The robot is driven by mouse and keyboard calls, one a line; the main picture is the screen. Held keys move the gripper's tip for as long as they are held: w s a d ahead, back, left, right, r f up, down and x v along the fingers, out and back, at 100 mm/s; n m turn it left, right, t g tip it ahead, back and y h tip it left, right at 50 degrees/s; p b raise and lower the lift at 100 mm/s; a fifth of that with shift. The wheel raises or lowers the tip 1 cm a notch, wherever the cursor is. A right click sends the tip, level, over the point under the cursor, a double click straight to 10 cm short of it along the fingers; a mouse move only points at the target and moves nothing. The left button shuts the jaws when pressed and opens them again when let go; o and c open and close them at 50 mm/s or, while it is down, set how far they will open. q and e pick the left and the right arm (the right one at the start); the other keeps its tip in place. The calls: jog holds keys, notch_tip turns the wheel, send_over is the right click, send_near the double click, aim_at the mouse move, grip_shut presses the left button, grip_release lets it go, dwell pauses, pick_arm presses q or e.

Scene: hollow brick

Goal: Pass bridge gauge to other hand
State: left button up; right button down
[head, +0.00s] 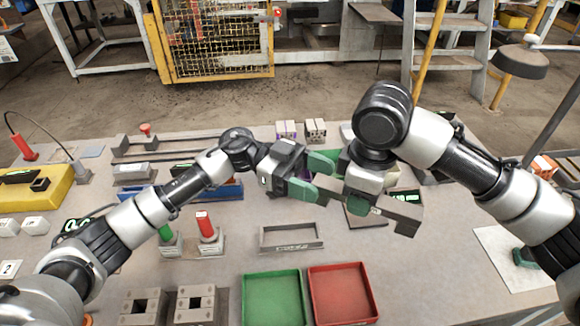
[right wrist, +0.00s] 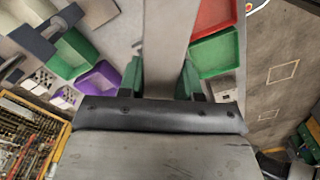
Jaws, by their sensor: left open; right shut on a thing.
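The bridge gauge (head: 402,213) is a grey bar with a downturned end, held above the table in the head view. My right gripper (head: 362,193) is shut on it near its middle. In the right wrist view the gauge (right wrist: 167,40) runs up between the green fingers of my right gripper (right wrist: 164,78). My left gripper (head: 316,176) is open, its green fingers apart at the gauge's left end. I cannot tell whether that end lies between the fingers or whether they touch it.
A green tray (head: 273,299) and a red tray (head: 343,294) stand at the table's front. A grey rectangular frame (head: 291,237) lies behind them. Red-handled (head: 205,226) and green-handled (head: 167,237) pieces stand left of it. Grey blocks (head: 195,304) stand front left.

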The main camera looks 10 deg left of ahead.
aim_at(337, 185)
pick_arm(q)
jog(key=x, duration=0.4)
jog(key=shift+d, duration=0.15)
jog(key=shift+s, duration=0.1)
pick_arm(e)
jog(key=shift+a, duration=0.1)
pick_arm(q)
jog(key=shift+s+d, duration=0.1)
jog(key=shift+d, duration=0.05)
grip_shut()
pick_arm(e)
jog(key=shift+a, duration=0.1)
pick_arm(q)
jog(key=shift+r, duration=0.1)
pick_arm(e)
jog(key=c, duration=0.7)
grip_release()
